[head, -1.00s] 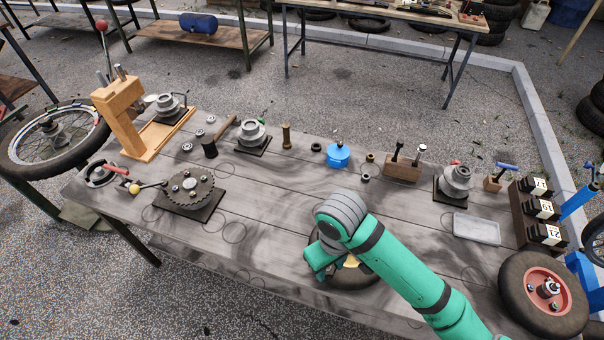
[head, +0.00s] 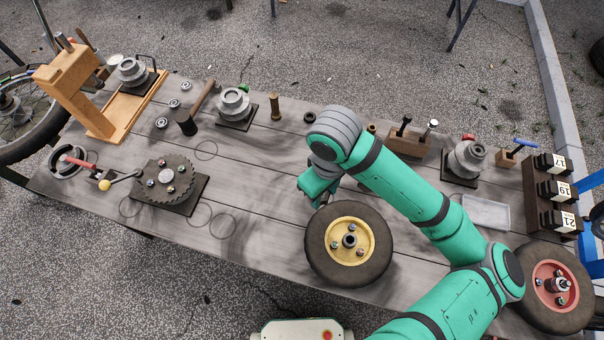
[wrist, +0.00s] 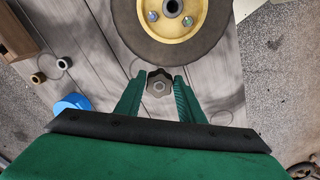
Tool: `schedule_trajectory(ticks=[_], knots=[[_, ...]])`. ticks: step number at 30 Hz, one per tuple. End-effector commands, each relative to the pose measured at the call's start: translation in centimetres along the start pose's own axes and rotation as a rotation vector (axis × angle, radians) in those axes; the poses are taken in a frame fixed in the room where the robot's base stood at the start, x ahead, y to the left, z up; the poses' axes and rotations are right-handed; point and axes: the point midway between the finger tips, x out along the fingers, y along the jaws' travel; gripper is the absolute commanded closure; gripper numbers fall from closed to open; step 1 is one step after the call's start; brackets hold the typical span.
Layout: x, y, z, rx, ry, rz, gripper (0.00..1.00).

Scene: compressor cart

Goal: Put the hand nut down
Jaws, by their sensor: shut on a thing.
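In the head view my gripper (head: 318,192) is over the middle of the table, just behind the yellow-hubbed wheel (head: 317,243). The nut is hidden there by the gripper. I cannot tell whether the nut touches the table (head: 250,190). The wheel lies flat, its yellow hub and bolts showing; it also shows in the wrist view (wrist: 217,45).
A blue object (wrist: 70,103) and two small bushings stand left of the gripper in the wrist view. A toothed disc (head: 165,180) lies on the left of the table. A grey tray (head: 487,212) and a red-hubbed wheel (head: 553,285) are at right. Bare boards lie left of my gripper.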

Motion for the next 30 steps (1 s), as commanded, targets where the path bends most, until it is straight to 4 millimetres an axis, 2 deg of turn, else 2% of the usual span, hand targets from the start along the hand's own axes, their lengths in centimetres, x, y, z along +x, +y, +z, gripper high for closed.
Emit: schedule_trajectory(ticks=[1, 7, 15, 23, 30], knots=[[0.6, 0.1, -1.1, -0.001, -0.001, -0.004, 0.92], [2.4, 1.5, -5.0, 0.003, -0.002, 0.001, 0.92], [6.4, 2.4, -8.2, 0.002, -0.002, 0.001, 0.92], [7.7, 2.6, -9.3, 0.001, -0.001, 0.0, 0.92], [10.7, 2.8, -9.7, 0.003, -0.003, 0.0, 0.92]])
